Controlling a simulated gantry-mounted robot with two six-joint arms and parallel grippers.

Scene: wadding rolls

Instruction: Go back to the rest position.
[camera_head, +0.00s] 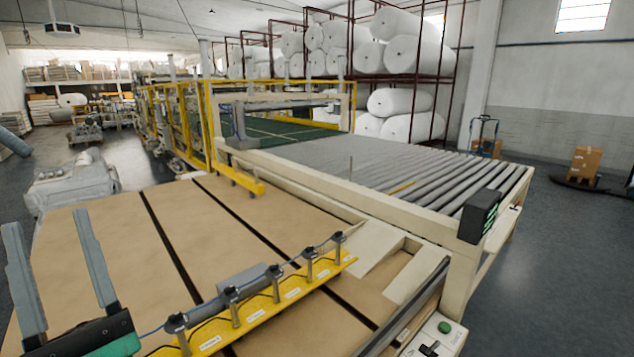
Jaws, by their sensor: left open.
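My left gripper (52,245) is in the lower left of the head view. Its two grey fingers point up and stand wide apart, with nothing between them. Its dark and green body is cut by the bottom edge. The fingers show in front of the brown panelled table (110,230); I cannot tell how high above it they are. My right gripper is not in view.
A yellow bar (260,310) with several upright metal posts crosses the table near the gripper. A roller conveyor (400,180) lies to the right, with a dark display box (478,216) at its corner. White wadding rolls (398,22) fill racks behind. Open floor lies at right.

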